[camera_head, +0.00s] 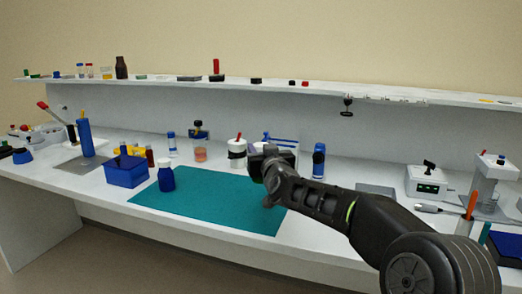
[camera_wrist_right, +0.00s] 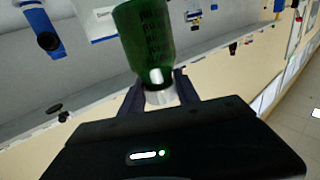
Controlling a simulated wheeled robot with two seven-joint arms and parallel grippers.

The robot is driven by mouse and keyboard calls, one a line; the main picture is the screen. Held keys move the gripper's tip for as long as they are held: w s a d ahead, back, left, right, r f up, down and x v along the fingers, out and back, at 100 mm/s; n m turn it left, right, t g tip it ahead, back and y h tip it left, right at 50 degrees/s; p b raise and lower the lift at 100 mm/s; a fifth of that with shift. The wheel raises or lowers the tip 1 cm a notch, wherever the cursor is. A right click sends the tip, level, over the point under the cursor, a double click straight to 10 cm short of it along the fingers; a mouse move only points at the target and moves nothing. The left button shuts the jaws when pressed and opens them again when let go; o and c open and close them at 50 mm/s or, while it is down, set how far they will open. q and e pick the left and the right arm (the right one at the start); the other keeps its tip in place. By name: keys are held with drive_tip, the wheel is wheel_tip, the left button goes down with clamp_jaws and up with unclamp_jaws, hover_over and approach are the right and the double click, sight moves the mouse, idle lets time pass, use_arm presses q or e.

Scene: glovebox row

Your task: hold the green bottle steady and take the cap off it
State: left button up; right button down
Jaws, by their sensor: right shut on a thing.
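The green bottle (camera_wrist_right: 148,38) shows in the right wrist view with dark print on its side, its narrow end towards my right gripper. Its white cap (camera_wrist_right: 161,97) sits between the two dark fingers of my right gripper (camera_wrist_right: 160,92), which is shut on it. Cap and bottle appear to be together, but the fingers and palm hide part of the join. In the head view my right gripper (camera_head: 256,150) is over the back of the bench, beyond the teal mat (camera_head: 205,203); it hides the bottle there. My left gripper is in neither view.
A white jar (camera_head: 237,155) stands left of my right gripper and a blue bottle (camera_head: 318,160) right of it. A blue bin (camera_head: 125,174) and a dark blue bottle (camera_head: 166,180) stand by the mat's left side. A shelf (camera_head: 290,89) runs behind. The mat's visible surface is clear.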

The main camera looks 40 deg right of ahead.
drive_tip(key=c, duration=1.5)
unclamp_jaws()
clamp_jaws()
